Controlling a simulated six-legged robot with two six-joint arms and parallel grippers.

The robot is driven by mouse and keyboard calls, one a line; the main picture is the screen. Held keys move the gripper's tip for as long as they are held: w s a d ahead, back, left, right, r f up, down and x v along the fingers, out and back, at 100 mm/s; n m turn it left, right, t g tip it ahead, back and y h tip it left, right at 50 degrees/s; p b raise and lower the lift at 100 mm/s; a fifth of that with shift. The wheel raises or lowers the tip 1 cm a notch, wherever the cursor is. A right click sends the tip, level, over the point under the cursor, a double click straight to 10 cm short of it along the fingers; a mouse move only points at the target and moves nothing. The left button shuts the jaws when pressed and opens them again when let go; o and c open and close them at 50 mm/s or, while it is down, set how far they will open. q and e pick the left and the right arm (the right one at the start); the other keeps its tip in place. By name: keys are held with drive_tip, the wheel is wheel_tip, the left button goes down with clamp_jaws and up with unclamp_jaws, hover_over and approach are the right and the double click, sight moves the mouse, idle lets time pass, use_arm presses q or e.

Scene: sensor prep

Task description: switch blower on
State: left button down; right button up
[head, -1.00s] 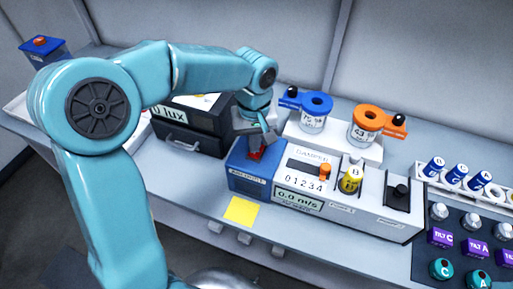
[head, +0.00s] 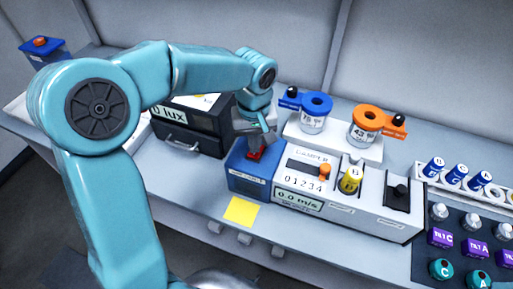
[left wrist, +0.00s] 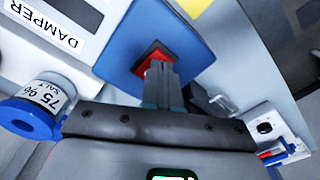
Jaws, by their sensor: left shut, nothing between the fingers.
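The blower is a blue box (head: 246,180) joined to the left end of a white unit marked DAMPER, whose display (head: 298,199) reads 0.0 m/s. A red rocker switch (head: 256,154) is on top of the blue box; it also shows in the left wrist view (left wrist: 150,62). My left gripper (head: 258,146) is shut and empty, pointing down with its tips at the red switch. In the left wrist view the closed fingers (left wrist: 160,80) cover part of the switch, and I cannot tell whether they touch it. My right gripper is not in view.
A black lux box (head: 190,130) stands left of the blower. Blue (head: 316,105) and orange (head: 368,118) ringed jars stand behind the white unit. A yellow bottle (head: 352,180) is on the unit. A yellow note (head: 241,211) lies in front. Racks of vials are at the right.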

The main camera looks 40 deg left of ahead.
use_arm(q)
drive_tip(key=shift+f+b, duration=0.85)
drive_tip(key=shift+f, duration=0.15)
idle(0.8)
drive_tip(key=shift+s, duration=0.1)
drive_tip(key=shift+r+p, duration=0.8)
drive_tip(key=shift+r, duration=0.1)
wheel_tip(320, 180, up, 2)
drive_tip(key=shift+r+p, duration=0.2)
drive_tip(key=shift+p, duration=0.7)
wheel_tip(320, 180, up, 2)
drive_tip(key=shift+r+p, duration=0.1)
drive_tip(key=shift+p, duration=0.75)
drive_tip(key=shift+r+p, duration=0.3)
drive_tip(key=shift+r, duration=0.1)
drive_tip(key=shift+f, duration=0.15)
